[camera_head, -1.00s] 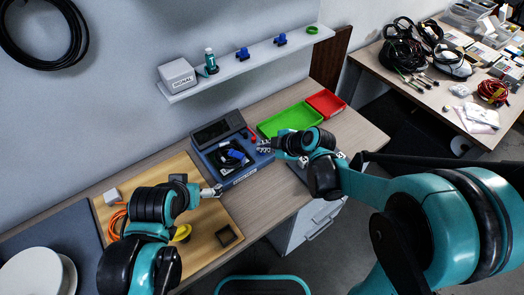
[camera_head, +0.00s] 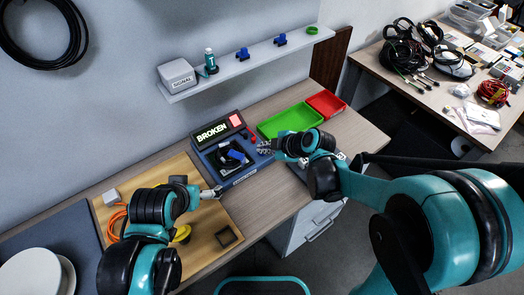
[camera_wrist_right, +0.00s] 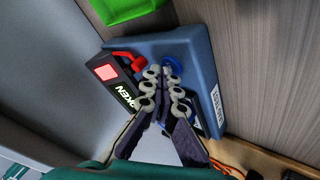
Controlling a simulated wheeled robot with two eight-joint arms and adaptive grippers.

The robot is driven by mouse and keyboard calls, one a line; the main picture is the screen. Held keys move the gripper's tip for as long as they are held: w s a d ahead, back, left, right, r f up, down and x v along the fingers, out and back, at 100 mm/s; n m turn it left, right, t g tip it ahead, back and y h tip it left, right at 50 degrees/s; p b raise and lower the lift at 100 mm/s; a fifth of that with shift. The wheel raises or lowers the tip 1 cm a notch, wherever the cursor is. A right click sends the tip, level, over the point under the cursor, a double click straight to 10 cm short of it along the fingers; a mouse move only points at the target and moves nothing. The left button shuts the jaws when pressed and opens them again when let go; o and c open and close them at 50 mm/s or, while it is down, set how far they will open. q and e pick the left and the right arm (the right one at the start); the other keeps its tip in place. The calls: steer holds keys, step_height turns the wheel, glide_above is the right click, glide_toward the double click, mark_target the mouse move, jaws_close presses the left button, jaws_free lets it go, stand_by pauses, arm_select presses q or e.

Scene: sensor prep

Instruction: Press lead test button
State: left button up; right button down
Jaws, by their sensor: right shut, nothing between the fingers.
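The blue tester box (camera_head: 224,173) sits on the bench. Its tilted screen (camera_head: 212,133) reads "BROKEN" beside a lit red square (camera_head: 236,121). A black part with a blue end (camera_head: 235,156) lies in its recess. In the right wrist view, a round blue button (camera_wrist_right: 172,64) stands on the box (camera_wrist_right: 195,50), close to a red lever-like part (camera_wrist_right: 125,57). My right gripper (camera_head: 263,147) is shut and empty at the box's right end. Its fingertips (camera_wrist_right: 164,77) are just beside the button; contact is unclear. My left gripper (camera_head: 213,192) hangs over the wooden board, its jaws too small to read.
A green tray (camera_head: 290,121) and red tray (camera_head: 326,103) stand behind my right gripper. The wooden board (camera_head: 225,215) holds an orange cable (camera_head: 113,222) and a yellow part (camera_head: 182,233). A wall shelf (camera_head: 240,67) carries several small items. Plates (camera_head: 30,272) lie front left.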

steer(key=shift+r+p, duration=0.55)
steer(key=shift+r, duration=0.2)
steer(key=shift+r, duration=0.15)
step_height(320, 180, up, 5)
steer(key=p, duration=0.4)
stand_by(0.5)
steer(key=s+d+r+m+h, duration=0.2)
steer(key=s+d+m+h, duration=0.1)
steer(key=s+d+m, duration=0.5)
steer(key=s+d+r+m+t+h, duration=0.1)
steer(key=s+d+r+m+h, duration=0.1)
steer(key=s+d+m, duration=0.7)
steer(key=shift+s+d+r+m+h, duration=0.15)
steer(key=shift+s+r+m+h, duration=0.1)
steer(key=shift+s+m+h, duration=0.6)
